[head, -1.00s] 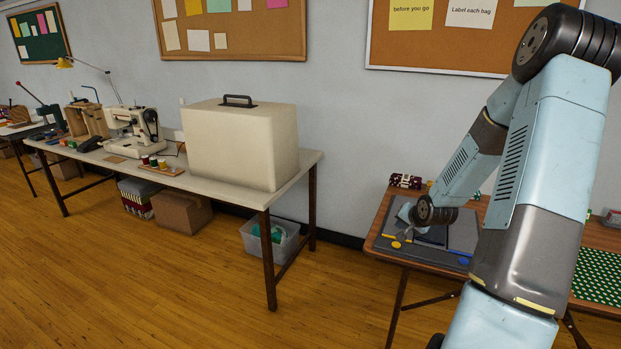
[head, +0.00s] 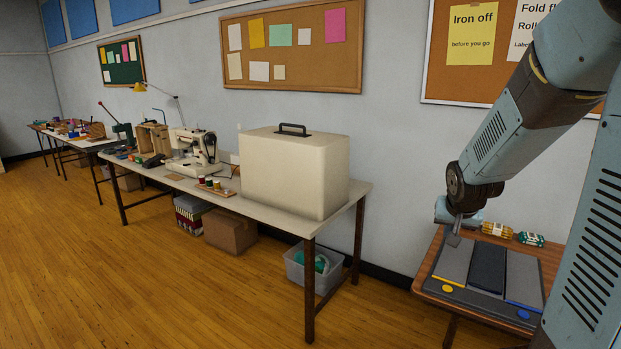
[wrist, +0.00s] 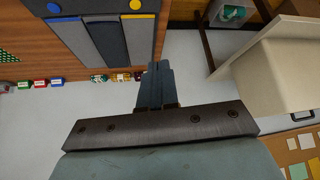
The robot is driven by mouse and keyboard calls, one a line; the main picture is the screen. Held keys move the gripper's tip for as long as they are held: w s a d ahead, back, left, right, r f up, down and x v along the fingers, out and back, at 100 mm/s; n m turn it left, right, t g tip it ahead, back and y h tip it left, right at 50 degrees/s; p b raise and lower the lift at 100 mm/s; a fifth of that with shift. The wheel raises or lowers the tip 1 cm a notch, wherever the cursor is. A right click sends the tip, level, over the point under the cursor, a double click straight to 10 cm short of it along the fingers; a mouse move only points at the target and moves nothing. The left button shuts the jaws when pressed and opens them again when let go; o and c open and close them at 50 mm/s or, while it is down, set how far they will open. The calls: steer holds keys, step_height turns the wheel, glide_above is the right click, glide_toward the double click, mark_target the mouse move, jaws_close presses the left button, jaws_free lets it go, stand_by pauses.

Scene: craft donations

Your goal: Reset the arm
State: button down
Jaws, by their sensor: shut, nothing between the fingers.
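My arm reaches in from the right of the head view, and my gripper (head: 454,236) hangs over the small wooden table (head: 428,283) at the lower right. Its fingers are together and hold nothing. In the wrist view my gripper (wrist: 154,75) also shows with its fingers closed side by side. Below it on the table lies a dark grey mat or tray with a light grey strip (head: 455,264), a dark strip (head: 487,268) and another grey strip, plus a yellow disc (head: 446,289) and a blue disc (head: 523,314).
A long table (head: 364,187) carries a large cream cover (head: 295,172) and a sewing machine (head: 190,150). Below it are a clear bin (head: 314,272) and a cardboard box (head: 231,232). Small packets (head: 497,230) lie at the small table's back. Open wooden floor lies at the left.

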steer(key=s+a+r+n, duration=0.1)
steer(key=s+a+r, duration=0.2)
steer(key=s, duration=0.4)
steer(key=s+a+r+n+y, duration=0.1)
steer(key=s+a+r, duration=0.3)
steer(key=s, duration=0.4)
steer(key=s+a+r+n+y, duration=0.1)
steer(key=s+a+r, duration=0.2)
steer(key=s+r, duration=0.2)
steer(key=shift+s+a+n+g, duration=0.3)
steer(key=shift+s+n+g, duration=0.1)
steer(key=shift+s, duration=1.15)
